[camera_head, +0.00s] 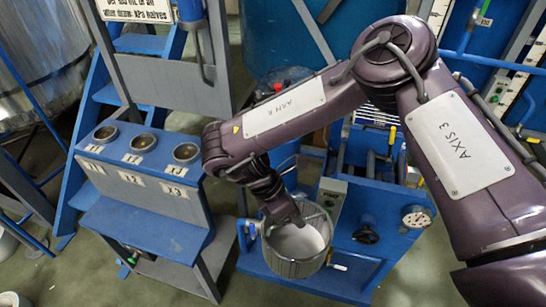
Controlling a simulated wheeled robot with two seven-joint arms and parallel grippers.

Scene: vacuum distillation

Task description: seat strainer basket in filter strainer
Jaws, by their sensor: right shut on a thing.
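A round grey metal strainer basket (297,268) with a pale inside shows below the middle of the picture, at the front of the blue skid. My right gripper (285,215) reaches down to its far rim and is shut on it. The fingertips are small and partly hidden by the wrist. The filter strainer's housing cannot be told apart from the basket here, so I cannot tell whether the basket is inside it or above it. My left gripper is not in view.
A blue skid (385,235) with valves, pipes and a pressure gauge (417,217) stands right of the basket. A blue console (140,165) with three round openings is at left, before blue steps (128,85). Green floor (60,275) is largely clear at lower left.

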